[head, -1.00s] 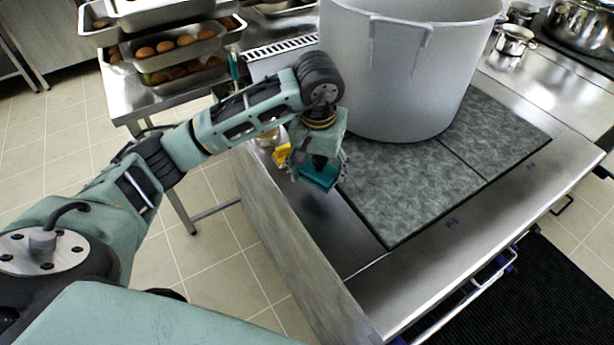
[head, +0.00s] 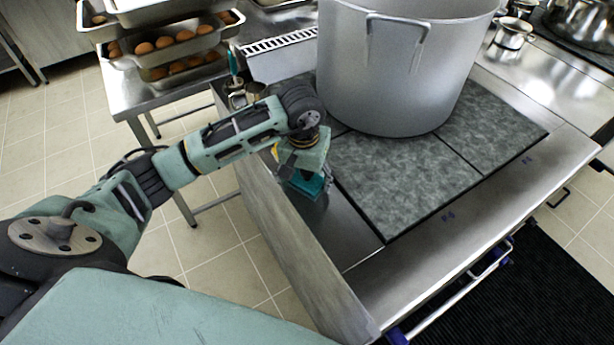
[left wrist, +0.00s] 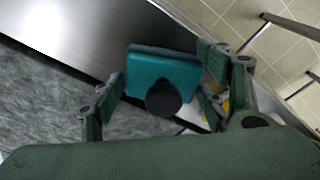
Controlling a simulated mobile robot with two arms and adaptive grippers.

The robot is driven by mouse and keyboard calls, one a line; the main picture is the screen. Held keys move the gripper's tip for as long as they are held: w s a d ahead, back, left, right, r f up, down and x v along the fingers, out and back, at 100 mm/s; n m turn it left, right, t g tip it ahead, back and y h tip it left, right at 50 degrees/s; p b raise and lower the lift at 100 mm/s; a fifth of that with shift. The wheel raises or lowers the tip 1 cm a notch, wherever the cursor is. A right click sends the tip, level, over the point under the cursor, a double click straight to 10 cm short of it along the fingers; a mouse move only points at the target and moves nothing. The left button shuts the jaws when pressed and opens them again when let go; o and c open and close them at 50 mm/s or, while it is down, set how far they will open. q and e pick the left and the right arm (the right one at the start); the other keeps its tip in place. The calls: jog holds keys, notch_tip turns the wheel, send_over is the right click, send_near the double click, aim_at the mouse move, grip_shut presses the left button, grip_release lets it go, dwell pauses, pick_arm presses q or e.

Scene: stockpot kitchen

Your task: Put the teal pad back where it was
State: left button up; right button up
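The teal pad (head: 306,186) is a small block with a round black knob, under my left gripper (head: 303,172) over the bare metal strip left of the grey stone-patterned slabs. The knob faces the camera. I cannot tell whether the pad touches the metal or hangs just above it. My right gripper is not in view.
A large stockpot (head: 400,75) stands on the grey slabs (head: 400,185). A raised wooden-looking edge (head: 290,250) runs along the counter's left side. Trays of eggs (head: 165,55) stand on a side table at the back left. Small metal pots (head: 512,35) are at the back right.

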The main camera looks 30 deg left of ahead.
aim_at(305, 186)
pick_arm(q)
jog(key=o, duration=0.4)
jog(key=shift+c, duration=0.2)
jog(key=shift+r, duration=0.1)
jog(key=shift+r, duration=0.5)
notch_tip(305, 186, up, 11)
jog(key=s+b, duration=0.1)
jog(key=b, duration=0.1)
jog(key=shift+s+b, duration=0.25)
jog(key=shift+b, duration=0.05)
jog(key=shift+d, duration=0.1)
